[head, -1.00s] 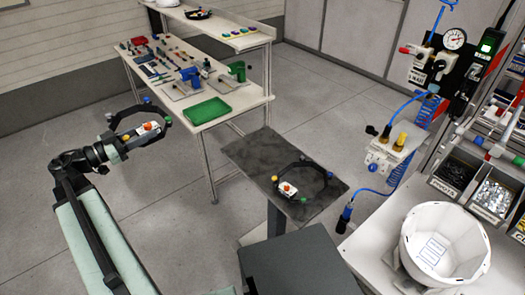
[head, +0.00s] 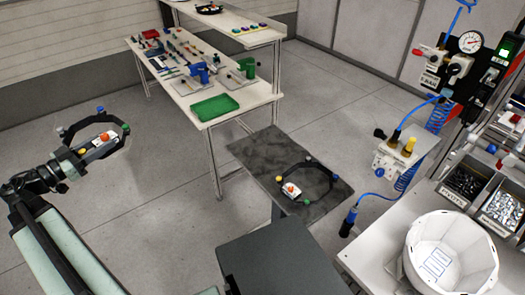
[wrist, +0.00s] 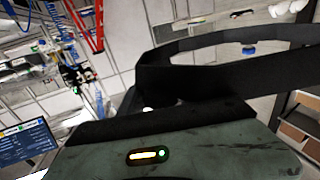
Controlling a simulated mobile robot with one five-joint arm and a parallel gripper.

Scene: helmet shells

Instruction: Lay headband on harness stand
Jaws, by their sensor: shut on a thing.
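A black headband ring (head: 112,117) with blue, yellow and orange knobs is held up at the left in the head view. My gripper (head: 97,148) is shut on it, with the ring above open floor. The headband (wrist: 150,75) also fills much of the wrist view as a black band above my grey-green wrist housing; the fingertips are hidden there. A dark grey slab on a post (head: 250,150), which may be the harness stand, is at the centre. A second black headband (head: 285,168) with coloured knobs lies flat on it.
A workbench (head: 240,118) with a green tray (head: 214,107) and tools stands behind. A white helmet shell (head: 445,225) sits on the right bench beside parts bins (head: 462,185). A blue coiled hose (head: 405,172) hangs near the slab. Floor between my arm and the slab is clear.

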